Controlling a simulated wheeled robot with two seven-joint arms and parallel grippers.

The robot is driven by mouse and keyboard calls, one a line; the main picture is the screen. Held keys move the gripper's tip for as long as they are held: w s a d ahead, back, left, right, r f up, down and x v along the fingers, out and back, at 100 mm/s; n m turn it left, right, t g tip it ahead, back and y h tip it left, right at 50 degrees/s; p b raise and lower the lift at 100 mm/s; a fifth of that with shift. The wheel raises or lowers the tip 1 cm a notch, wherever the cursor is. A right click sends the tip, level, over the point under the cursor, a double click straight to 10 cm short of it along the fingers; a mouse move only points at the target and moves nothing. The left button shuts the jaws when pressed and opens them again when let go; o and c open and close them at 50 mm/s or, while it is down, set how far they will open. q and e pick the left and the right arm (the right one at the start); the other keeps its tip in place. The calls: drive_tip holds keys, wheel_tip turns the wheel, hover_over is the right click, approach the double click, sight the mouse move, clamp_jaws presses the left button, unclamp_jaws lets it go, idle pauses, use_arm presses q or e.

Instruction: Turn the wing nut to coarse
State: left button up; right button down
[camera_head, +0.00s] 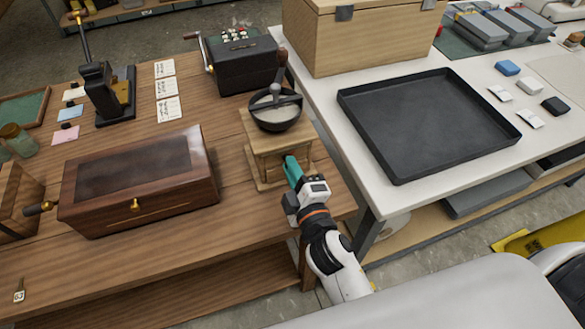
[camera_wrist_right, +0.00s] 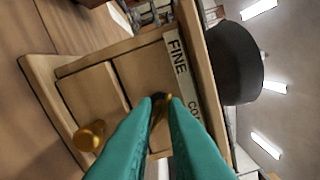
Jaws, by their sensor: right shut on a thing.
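The wooden coffee grinder (camera_head: 266,158) has a black bowl (camera_head: 275,117) and a crank on top, and stands at the table's right end. In the right wrist view its front panel (camera_wrist_right: 140,68) carries a label strip (camera_wrist_right: 179,62) reading "FINE" and a partly hidden "CO…". My right gripper (camera_head: 291,165) is at the grinder's front. Its teal fingertips are shut on the small brass wing nut (camera_wrist_right: 160,106) beside the label. The fingers hide much of the nut, so its exact angle is unclear. My left gripper is not in view.
A brass drawer knob (camera_wrist_right: 90,136) juts out near the fingers. A wooden box (camera_head: 140,185) stands left of the grinder. A black cash register (camera_head: 240,65) is behind it. A white table with a black tray (camera_head: 425,120) is on the right.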

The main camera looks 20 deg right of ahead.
drive_tip(key=shift+f, duration=0.1)
drive_tip(key=c, duration=1.5)
unclamp_jaws()
drive_tip(key=s+b, duration=0.4)
drive_tip(key=s, duration=0.8)
drive_tip(key=shift+d, duration=0.2)
